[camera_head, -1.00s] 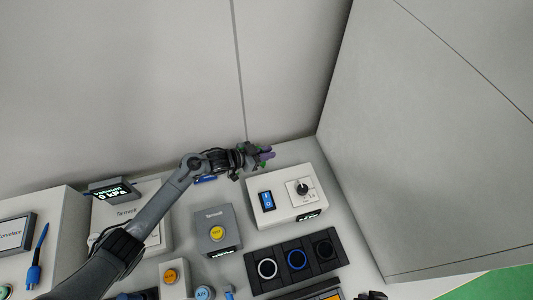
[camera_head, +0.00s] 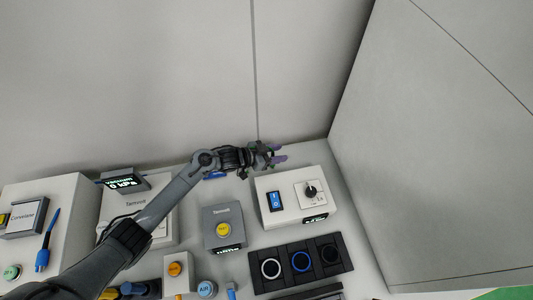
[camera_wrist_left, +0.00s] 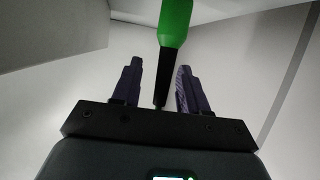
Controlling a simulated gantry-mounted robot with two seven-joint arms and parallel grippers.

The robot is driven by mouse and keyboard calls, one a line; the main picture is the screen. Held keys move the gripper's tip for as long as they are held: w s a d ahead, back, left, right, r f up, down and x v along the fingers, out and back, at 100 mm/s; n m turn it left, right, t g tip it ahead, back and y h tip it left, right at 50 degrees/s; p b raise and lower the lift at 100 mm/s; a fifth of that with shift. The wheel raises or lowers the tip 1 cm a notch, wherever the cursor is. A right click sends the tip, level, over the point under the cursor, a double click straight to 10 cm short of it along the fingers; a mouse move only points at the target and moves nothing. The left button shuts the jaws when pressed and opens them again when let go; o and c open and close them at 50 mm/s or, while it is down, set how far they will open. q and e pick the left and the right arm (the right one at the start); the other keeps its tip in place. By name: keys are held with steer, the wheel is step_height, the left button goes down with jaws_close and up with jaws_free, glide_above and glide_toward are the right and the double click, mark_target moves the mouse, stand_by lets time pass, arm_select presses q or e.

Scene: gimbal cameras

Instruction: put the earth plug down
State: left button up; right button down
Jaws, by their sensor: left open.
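My left gripper (camera_head: 279,153) is open, with purple fingers, at the back of the bench behind the white switch box. In the left wrist view, the gripper's two fingers (camera_wrist_left: 160,65) stand apart. A green plug with a black end (camera_wrist_left: 176,22), which looks like the earth plug, shows between and beyond them. Its black end lies between the fingers, with a gap visible on the left; on the right it comes close to the finger, and I cannot tell whether they touch. The plug is not clear in the head view. My right gripper is not in view.
The white box (camera_head: 284,216) with a blue rocker switch and a dial stands just in front of the gripper. A grey box with a yellow button (camera_head: 223,230) and a black tray with ringed holes (camera_head: 262,285) stand nearer. Grey walls close the back and right.

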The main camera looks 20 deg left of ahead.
arm_select(q)
steer(key=p+v, duration=0.1)
steer(key=v, duration=1.1)
steer(key=shift+p, duration=0.3)
steer(key=shift+w+a, duration=0.1)
